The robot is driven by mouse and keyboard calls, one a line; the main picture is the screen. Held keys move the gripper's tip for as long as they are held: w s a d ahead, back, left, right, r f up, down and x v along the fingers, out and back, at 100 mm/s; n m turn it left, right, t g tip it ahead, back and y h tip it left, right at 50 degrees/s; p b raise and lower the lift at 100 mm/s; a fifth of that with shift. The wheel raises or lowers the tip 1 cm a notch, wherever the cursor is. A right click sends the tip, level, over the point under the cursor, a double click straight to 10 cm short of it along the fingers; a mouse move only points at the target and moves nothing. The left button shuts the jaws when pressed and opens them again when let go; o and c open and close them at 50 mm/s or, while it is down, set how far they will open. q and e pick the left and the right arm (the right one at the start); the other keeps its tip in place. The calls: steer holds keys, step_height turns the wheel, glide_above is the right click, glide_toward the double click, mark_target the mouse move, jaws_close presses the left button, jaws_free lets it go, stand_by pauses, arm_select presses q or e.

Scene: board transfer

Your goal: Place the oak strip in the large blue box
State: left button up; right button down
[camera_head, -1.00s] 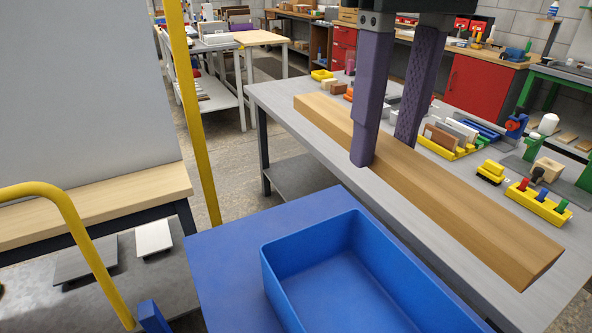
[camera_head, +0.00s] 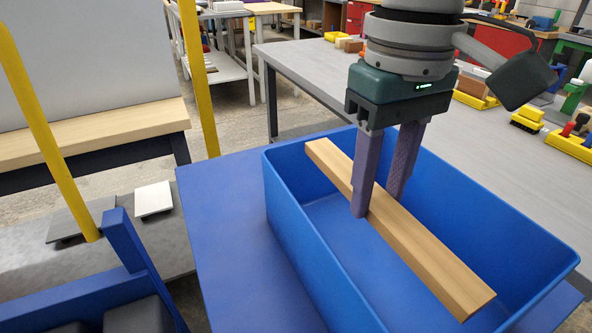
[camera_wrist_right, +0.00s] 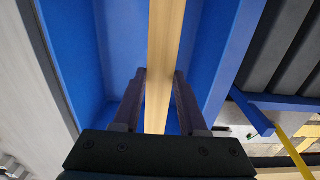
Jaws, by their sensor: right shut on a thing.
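The oak strip (camera_head: 415,243) is a long, light-brown bar. My right gripper (camera_head: 378,202) is shut on it near its middle, with a purple finger on each side. The strip is over the opening of the large blue box (camera_head: 302,243), running roughly along the box's length. I cannot tell whether it touches the box floor. In the right wrist view the strip (camera_wrist_right: 165,50) passes between the fingers (camera_wrist_right: 158,100), with blue box walls on both sides. My left gripper is not in view.
The box stands on a blue surface (camera_head: 228,225). A grey workbench (camera_head: 300,65) behind it carries yellow holders (camera_head: 528,118) and small parts. A yellow post (camera_head: 197,80) and blue frame (camera_head: 125,240) stand at left.

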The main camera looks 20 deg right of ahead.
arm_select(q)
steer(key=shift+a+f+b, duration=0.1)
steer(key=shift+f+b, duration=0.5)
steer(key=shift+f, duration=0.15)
arm_select(e)
glide_above(359, 272)
step_height(359, 272, down, 7)
steer(key=shift+r, duration=0.1)
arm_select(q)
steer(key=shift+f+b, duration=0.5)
arm_select(e)
step_height(359, 272, down, 4)
steer(key=shift+r, duration=0.25)
steer(key=shift+f, duration=0.45)
steer(key=shift+f, duration=0.2)
steer(key=shift+c, duration=2.2)
jaws_free()
arm_select(q)
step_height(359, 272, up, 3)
steer(key=p, duration=0.2)
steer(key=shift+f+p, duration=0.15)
steer(key=shift+p, duration=0.2)
arm_select(e)
step_height(359, 272, up, 12)
steer(key=shift+r, duration=0.25)
